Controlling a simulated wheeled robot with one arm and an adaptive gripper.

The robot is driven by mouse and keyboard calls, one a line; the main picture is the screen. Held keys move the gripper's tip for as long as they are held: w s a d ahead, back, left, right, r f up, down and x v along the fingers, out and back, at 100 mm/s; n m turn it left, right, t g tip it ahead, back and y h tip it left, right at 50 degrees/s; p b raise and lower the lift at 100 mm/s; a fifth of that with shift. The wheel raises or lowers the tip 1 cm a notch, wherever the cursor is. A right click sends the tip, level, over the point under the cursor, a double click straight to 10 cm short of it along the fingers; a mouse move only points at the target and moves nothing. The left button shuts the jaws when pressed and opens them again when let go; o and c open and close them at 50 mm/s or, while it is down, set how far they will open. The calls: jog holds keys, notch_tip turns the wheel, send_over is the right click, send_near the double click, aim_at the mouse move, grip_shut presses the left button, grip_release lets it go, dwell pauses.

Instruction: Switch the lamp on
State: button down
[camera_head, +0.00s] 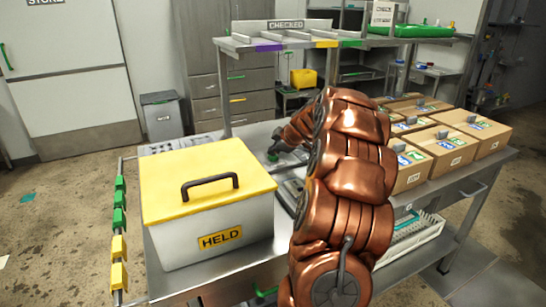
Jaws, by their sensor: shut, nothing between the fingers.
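No lamp and no lamp switch can be made out clearly in the head view. My copper-coloured arm rises through the middle of the picture and bends to the left at the top. My gripper (276,150) is dark and small at the end of the arm, low over the metal table, behind the yellow-lidded box. It is shut, with nothing seen between its fingers. A small green part (272,157) shows close by the fingertips; I cannot tell whether they touch. My arm hides much of the table's middle.
A white box with a yellow lid (170,176), marked HELD, stands on the table's left. Several cardboard boxes (440,148) stand on the right. A raised shelf marked CHECKED (270,40) runs along the back. Green and yellow clips (119,218) line the left rail.

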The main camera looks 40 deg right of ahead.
aim_at(274, 157)
dwell(0.5)
jog(key=shift+r, duration=0.85)
jog(key=shift+r, duration=0.1)
jog(key=shift+r, duration=2.9)
jog(key=shift+r, duration=0.1)
